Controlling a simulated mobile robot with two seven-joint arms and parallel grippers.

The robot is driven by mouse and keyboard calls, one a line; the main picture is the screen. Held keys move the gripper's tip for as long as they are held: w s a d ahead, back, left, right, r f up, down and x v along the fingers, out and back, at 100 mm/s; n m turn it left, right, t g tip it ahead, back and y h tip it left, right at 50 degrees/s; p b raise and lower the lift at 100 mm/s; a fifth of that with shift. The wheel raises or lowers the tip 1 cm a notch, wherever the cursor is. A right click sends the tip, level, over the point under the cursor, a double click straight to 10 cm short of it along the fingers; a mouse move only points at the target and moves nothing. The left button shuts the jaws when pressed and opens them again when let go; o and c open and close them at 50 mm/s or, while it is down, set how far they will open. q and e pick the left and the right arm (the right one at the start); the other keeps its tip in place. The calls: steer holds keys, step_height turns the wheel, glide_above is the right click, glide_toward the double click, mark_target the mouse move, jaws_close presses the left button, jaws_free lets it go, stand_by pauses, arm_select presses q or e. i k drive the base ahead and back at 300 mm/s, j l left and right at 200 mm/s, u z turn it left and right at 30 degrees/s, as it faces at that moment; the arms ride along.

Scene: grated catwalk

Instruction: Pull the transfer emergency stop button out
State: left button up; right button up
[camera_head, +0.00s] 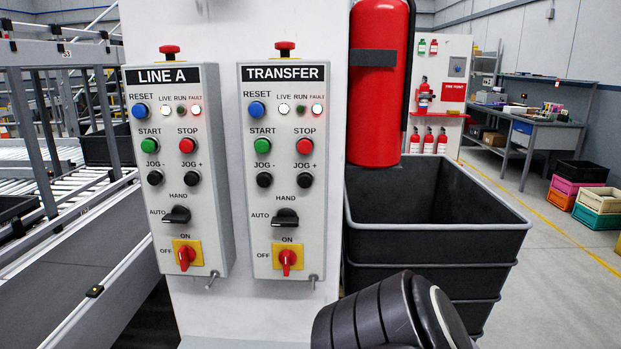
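The transfer emergency stop button (285,46) is a red mushroom head on a dark collar. It stands on top of the grey TRANSFER control box (314,190), at upper centre. I cannot tell from this view whether it is pressed in or out. On the box's face the FAULT light (317,109) glows pinkish white. The red rotary switch (287,260) is at the bottom of the box. A dark ridged part of my own arm comes in at the bottom right of centre, below the boxes. No gripper fingers are in view.
The similar LINE A box (205,200) stands close on the left, with its own red stop button (169,50). A red fire extinguisher (377,100) hangs right of the TRANSFER box, above black stacked bins (440,240). A conveyor (60,270) lies at left.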

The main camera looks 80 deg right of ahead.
mark_target(285, 48)
steer(key=z, duration=2.35)
steer(key=j+z, duration=0.1)
steer(key=j, duration=0.2)
steer(key=i+j+z, duration=0.1)
steer(key=j, duration=0.2)
